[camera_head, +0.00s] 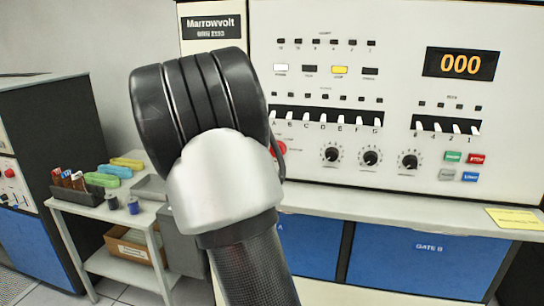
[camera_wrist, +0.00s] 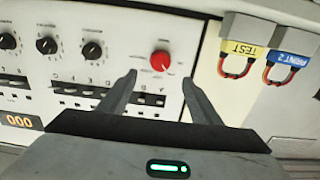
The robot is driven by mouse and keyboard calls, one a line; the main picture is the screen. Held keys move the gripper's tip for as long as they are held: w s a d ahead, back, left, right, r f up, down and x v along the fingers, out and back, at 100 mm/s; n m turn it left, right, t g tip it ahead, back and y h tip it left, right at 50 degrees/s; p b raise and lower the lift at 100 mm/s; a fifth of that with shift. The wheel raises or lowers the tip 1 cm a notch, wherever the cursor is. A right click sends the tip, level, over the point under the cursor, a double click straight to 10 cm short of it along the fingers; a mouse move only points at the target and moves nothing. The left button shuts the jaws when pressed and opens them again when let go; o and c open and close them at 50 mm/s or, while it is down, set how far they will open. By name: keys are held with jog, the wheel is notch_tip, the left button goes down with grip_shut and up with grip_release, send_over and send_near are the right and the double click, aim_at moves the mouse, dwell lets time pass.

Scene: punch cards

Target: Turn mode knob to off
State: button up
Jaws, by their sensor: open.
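My gripper (camera_wrist: 159,77) is open and empty in the wrist view, its two fingers spread on either side of a red knob (camera_wrist: 160,61) on the white panel. The knob lies just beyond the fingertips; I cannot tell whether they touch it. In the head view only a sliver of the red knob (camera_head: 280,147) shows, and my arm hides the gripper. Three black knobs sit in a row to its right, the left one (camera_head: 332,154), the middle one (camera_head: 370,157) and the right one (camera_head: 409,160). The knob labels are too small to read, so I cannot tell which is the mode knob.
Toggle switches (camera_head: 324,118) line the panel above the knobs. Coloured buttons (camera_head: 476,158) sit at its right, below a display (camera_head: 460,64) reading 000. TEST (camera_wrist: 237,50) and PRINT 2 (camera_wrist: 291,57) tags hang beside the panel. A cart (camera_head: 100,209) stands at left.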

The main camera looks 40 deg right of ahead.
aim_at(276, 152)
jog(key=x, duration=1.2)
jog(key=shift+w, duration=0.15)
jog(key=c, duration=1)
